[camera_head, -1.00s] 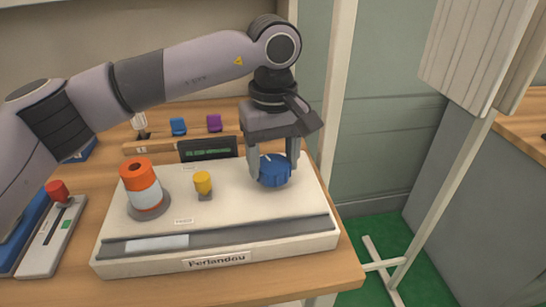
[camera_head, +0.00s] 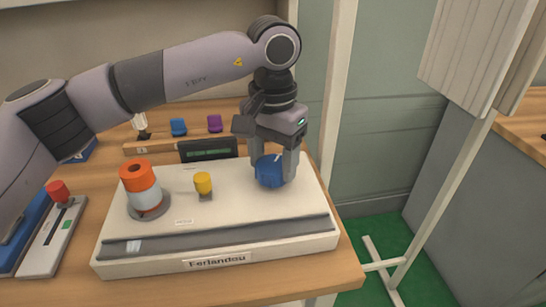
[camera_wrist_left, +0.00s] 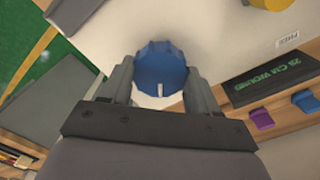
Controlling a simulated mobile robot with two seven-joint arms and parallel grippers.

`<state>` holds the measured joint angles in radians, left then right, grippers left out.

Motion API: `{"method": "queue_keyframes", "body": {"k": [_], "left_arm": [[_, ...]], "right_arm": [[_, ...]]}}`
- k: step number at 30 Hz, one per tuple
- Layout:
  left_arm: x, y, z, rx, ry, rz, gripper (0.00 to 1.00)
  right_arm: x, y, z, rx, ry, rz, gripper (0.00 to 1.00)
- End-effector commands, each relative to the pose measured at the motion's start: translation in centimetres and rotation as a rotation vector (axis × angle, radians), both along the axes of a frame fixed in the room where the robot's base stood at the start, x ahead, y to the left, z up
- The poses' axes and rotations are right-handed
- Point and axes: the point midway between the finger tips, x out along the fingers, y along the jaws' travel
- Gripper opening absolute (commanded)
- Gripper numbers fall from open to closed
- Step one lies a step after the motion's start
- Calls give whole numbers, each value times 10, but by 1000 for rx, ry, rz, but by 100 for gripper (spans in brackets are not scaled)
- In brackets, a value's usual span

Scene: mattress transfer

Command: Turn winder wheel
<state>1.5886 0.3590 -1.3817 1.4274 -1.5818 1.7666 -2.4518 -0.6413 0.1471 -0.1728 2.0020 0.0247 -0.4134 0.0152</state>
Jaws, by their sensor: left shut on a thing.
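The blue winder wheel (camera_head: 268,173) is a ridged knob with a white mark, on the right part of the white winder machine (camera_head: 245,210). My left gripper (camera_head: 276,163) points down from above and is shut on the wheel. In the left wrist view the wheel (camera_wrist_left: 163,62) sits between the two fingers, its white mark towards the gripper body. An orange and pale spool (camera_head: 143,188) stands on the machine's left. A small display (camera_head: 208,150) at the back reads about "29 CM WOUND" in the wrist view (camera_wrist_left: 265,72). My right gripper is not in view.
A yellow knob (camera_head: 203,184) stands between spool and wheel. A red-topped lever box (camera_head: 52,235) is at the left. Blue (camera_head: 178,127) and purple (camera_head: 215,123) pieces sit on a wooden rack behind. A white post (camera_head: 430,180) stands right of the table.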

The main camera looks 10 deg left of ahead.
Motion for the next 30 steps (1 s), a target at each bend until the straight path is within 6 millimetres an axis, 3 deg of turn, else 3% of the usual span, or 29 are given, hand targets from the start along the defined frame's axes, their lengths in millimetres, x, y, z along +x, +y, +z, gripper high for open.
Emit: {"method": "queue_keyframes", "body": {"k": [15, 30], "left_arm": [[1, 0, 3, -4, -6, -361, 30], [1, 0, 3, -3, -7, -441, 30]], "right_arm": [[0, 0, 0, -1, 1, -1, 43], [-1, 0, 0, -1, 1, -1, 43]]}}
